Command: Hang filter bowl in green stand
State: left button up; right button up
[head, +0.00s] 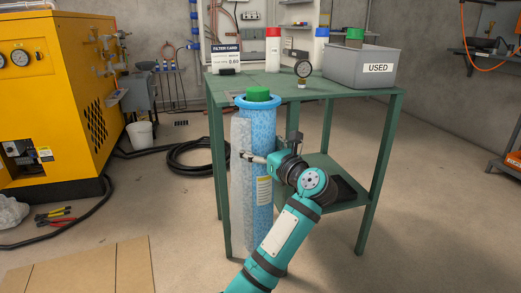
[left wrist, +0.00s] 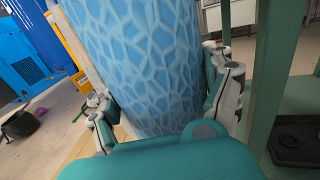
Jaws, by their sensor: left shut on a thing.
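The filter bowl (head: 263,140) is a tall blue cylinder with a web pattern, a wider blue rim and a green top. It looks upright at the front left of the green stand (head: 345,97), a table-like frame with a lower shelf. My left gripper (head: 268,157) is shut on the bowl's upper half. In the left wrist view the bowl (left wrist: 140,60) fills the space between the fingers (left wrist: 165,110). Whether the rim touches the stand cannot be told. The bowl's lower end is partly hidden by my arm. My right gripper is not in view.
On the stand are a grey bin (head: 350,72) labelled USED, a gauge (head: 303,72), a red-and-white bottle (head: 273,52) and a filter card (head: 227,55). A greyish translucent sheet (head: 241,190) is beside the bowl. A yellow machine (head: 50,90) and black hose (head: 190,160) are left.

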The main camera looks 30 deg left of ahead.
pick_arm(q)
jog(key=shift+w+a+r, duration=0.2)
jog(key=shift+w+a, duration=0.25)
jog(key=shift+a, duration=0.1)
jog(key=shift+w+a+r, duration=0.15)
jog(key=shift+w+a, duration=0.3)
jog(key=shift+a, duration=0.05)
jog(key=shift+w+a, duration=0.15)
dwell(0.3)
jog(key=shift+w+a, duration=1.1)
jog(key=shift+a, duration=0.2)
jog(key=shift+w+a, duration=0.3)
jog(key=shift+a, duration=0.05)
jog(key=shift+w+a+b, duration=0.3)
jog(key=shift+w+a, duration=0.65)
jog(key=shift+a, duration=0.2)
jog(key=shift+w+a, duration=0.1)
jog(key=shift+w, duration=0.05)
dwell(0.7)
jog(key=shift+f, duration=0.35)
dwell(0.7)
